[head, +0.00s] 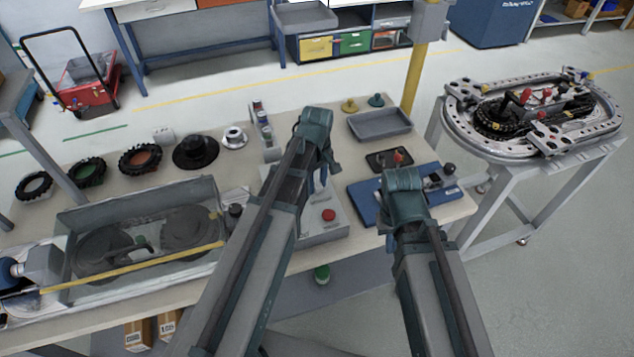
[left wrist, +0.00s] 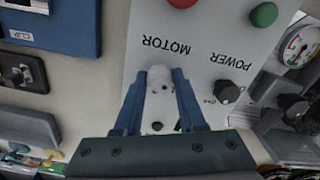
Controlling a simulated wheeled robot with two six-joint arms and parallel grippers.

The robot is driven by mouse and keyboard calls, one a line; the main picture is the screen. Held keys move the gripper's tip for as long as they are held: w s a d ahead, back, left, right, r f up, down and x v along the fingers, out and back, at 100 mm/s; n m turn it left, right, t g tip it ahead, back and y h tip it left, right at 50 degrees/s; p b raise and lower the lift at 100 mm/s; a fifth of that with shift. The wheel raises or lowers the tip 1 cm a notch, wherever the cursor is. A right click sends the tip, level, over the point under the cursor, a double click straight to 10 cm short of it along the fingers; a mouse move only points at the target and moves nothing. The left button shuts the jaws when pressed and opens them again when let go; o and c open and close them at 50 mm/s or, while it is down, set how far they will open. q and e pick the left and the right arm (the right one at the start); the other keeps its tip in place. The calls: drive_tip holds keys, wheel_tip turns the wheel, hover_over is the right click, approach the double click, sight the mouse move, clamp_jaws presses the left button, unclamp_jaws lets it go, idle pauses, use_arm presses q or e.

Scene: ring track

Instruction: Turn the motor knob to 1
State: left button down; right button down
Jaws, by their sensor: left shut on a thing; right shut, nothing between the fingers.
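The grey control panel (left wrist: 200,55) appears upside down in the left wrist view, with the printed word MOTOR (left wrist: 166,45). My left gripper (left wrist: 160,82) is shut on a pale part beside this word, which I take as the motor knob (left wrist: 158,98). The fingers hide its sides and I cannot read its setting. A black POWER knob (left wrist: 226,92) sits beside it, apart from the fingers. In the head view the control box (head: 322,236) is partly behind my left arm. My right gripper (head: 389,243) is beside the blue board, its fingertips mostly hidden by its wrist.
A red button (head: 328,215) and a green button (left wrist: 263,14) are on the panel. The blue board (head: 366,206) lies to its right. A glass-sided case (head: 140,262) stands left, tires (head: 141,160) behind it. A grey tray (head: 380,124) is at the back right.

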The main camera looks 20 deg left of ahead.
sight(317, 184)
idle(0.3)
use_arm(q)
drive_tip(key=c, duration=0.5)
unclamp_jaws()
drive_tip(key=shift+r, duration=0.1)
wheel_tip(317, 184, up, 14)
drive_tip(key=p, duration=1.3)
drive_tip(key=shift+f+p, duration=0.2)
drive_tip(key=shift+p, duration=0.2)
